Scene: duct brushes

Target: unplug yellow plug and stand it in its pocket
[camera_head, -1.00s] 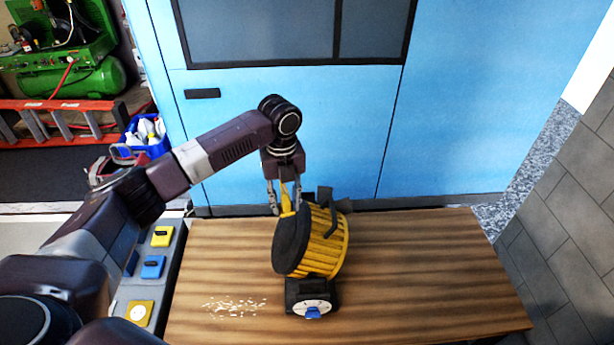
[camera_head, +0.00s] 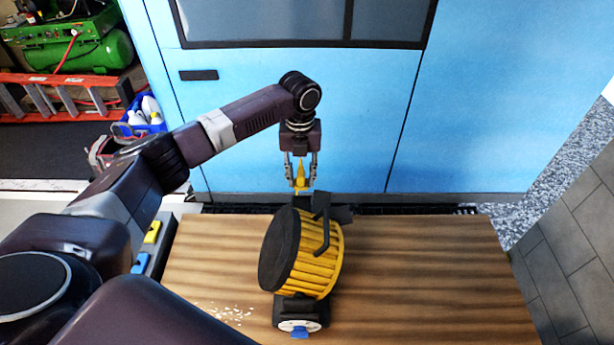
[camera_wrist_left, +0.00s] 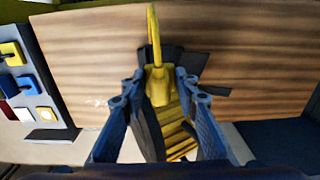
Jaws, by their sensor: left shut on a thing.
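A yellow plug (camera_head: 301,178) is held between the fingers of my left gripper (camera_head: 301,172), above the far side of the cable reel (camera_head: 316,262). In the left wrist view the gripper (camera_wrist_left: 160,92) is shut on the plug (camera_wrist_left: 157,88), and a thin yellow part extends from it. The reel has a dark round face and yellow slats. A grey pocket tray (camera_wrist_left: 40,85) shows at the left of the wrist view, with a yellow pocket (camera_wrist_left: 11,52) and a blue one (camera_wrist_left: 20,86). My arm hides much of this tray in the head view. My right gripper is out of view.
The reel stands on a wooden table (camera_head: 430,270), clear to its right. A blue plug (camera_head: 300,333) sits at the front of its base. Pale scraps (camera_head: 225,313) lie front left. A blue cabinet (camera_head: 500,110) stands behind the table.

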